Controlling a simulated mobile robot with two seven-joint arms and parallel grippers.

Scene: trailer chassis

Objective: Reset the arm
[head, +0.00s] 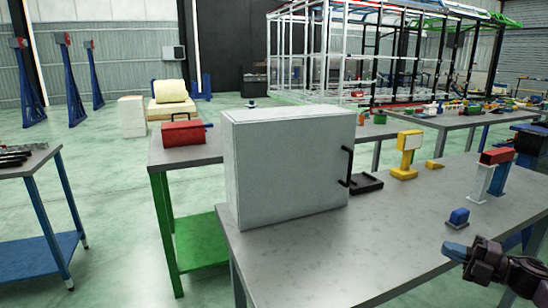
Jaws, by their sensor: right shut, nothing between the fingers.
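My right gripper (461,256) shows at the lower right corner, dark with blue at its fingertips. It is shut and empty, above the front right part of the grey workbench (310,265). It appears apart from the things on the bench. My left gripper and left arm are not in view. A closed grey-white cabinet (285,165) with a black door handle (346,168) stands on the left end of the bench.
A small blue block (458,217), a yellow stand (407,155), a black tray (364,183) and a red-topped post (488,174) stand on the bench. The bench front is clear. Other tables (184,154) stand behind and left, with a frame structure (370,55) beyond.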

